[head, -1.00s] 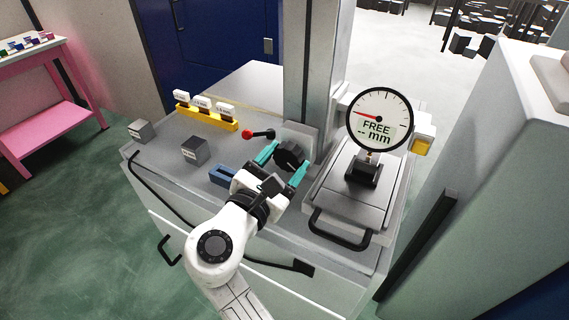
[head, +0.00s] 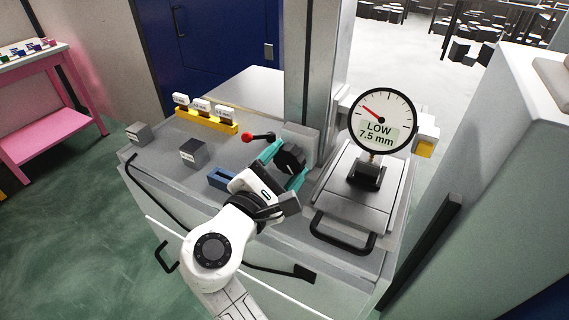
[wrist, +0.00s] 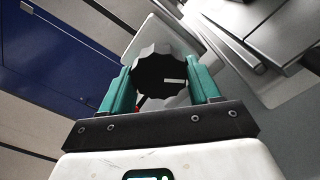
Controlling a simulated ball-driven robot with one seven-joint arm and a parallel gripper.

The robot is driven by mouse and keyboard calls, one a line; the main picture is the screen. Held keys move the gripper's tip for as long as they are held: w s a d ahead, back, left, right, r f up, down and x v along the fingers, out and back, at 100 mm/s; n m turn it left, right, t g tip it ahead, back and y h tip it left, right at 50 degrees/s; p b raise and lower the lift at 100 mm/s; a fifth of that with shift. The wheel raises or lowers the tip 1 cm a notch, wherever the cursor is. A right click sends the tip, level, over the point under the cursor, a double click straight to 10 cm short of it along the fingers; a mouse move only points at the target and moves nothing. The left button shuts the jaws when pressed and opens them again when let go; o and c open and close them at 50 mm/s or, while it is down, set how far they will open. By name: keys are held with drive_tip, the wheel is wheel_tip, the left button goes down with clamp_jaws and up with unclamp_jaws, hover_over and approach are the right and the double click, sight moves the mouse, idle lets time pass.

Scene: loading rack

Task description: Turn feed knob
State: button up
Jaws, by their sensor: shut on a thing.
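The feed knob (head: 290,158) is black and lobed, on the grey housing at the foot of the column. In the wrist view the knob (wrist: 161,77) shows a white index mark pointing right. My gripper (head: 284,166) is shut on it, with one teal finger on each side; the fingers also show in the wrist view (wrist: 160,88). The round dial gauge (head: 383,120) right of the column reads "LOW 7.5 mm", its red needle pointing up-left.
A red-tipped lever (head: 259,136) is just left of the knob. A yellow rack (head: 207,121) with labelled pieces, grey blocks (head: 193,153) and a blue block (head: 222,178) are on the bench top. A plate with a black handle (head: 342,236) lies at right.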

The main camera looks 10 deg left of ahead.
drive_tip(key=o, duration=1.1)
drive_tip(key=shift+c, duration=0.2)
drive_tip(key=b+v, duration=0.1)
drive_tip(key=v, duration=0.9)
drive_tip(key=shift+s+a, duration=0.15)
drive_tip(key=shift+s, duration=0.25)
